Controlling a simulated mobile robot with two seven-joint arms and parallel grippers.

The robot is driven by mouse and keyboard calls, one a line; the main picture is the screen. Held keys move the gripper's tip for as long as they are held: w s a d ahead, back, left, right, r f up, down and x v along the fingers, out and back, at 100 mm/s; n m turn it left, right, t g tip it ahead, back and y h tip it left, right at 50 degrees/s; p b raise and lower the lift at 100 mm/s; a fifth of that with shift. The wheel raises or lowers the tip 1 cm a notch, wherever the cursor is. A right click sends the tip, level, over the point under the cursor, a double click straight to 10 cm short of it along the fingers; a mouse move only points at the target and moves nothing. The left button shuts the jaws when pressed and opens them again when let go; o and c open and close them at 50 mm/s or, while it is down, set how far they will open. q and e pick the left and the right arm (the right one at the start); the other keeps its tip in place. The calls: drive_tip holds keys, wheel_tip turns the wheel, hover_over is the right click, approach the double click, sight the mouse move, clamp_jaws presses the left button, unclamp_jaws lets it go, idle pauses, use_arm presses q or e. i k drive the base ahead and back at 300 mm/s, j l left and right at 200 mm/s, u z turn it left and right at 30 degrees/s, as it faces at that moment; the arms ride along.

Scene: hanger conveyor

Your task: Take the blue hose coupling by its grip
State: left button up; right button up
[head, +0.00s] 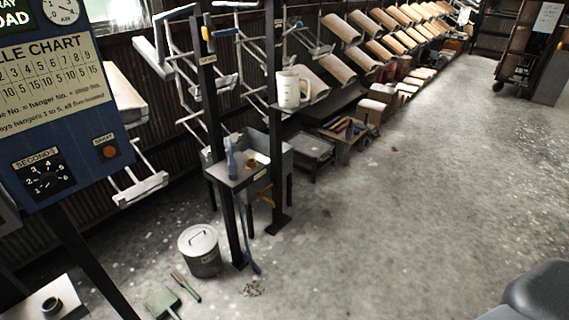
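A slim blue piece that looks like the hose coupling (231,158) stands upright at the left side of a small grey basin (240,178) between two dark posts. Its grip is too small to make out clearly. A dark blue hose (246,235) hangs below the basin and reaches the floor. I cannot tell whether the hose joins the coupling. Neither of my grippers is in view.
A blue control panel (52,100) stands close at the left. A lidded metal bin (200,250), a brush (186,287) and a green dustpan (162,302) are on the floor before the posts.

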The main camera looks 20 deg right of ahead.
sight(232, 166)
drive_tip(key=z, duration=0.25)
drive_tip(key=l+u, duration=0.1)
drive_tip(key=u, duration=0.4)
drive_tip(key=i+l+u, duration=0.35)
drive_tip(key=l, duration=0.2)
drive_tip(key=l+u, duration=0.2)
drive_tip(key=i+l, duration=0.15)
drive_tip(key=l, duration=0.3)
drive_tip(key=i+l+u, duration=0.1)
drive_tip(key=l, duration=0.4)
drive_tip(key=i+l, duration=0.1)
drive_tip(key=l, duration=0.35)
drive_tip(key=i+l+u, duration=0.1)
drive_tip(key=l, duration=0.4)
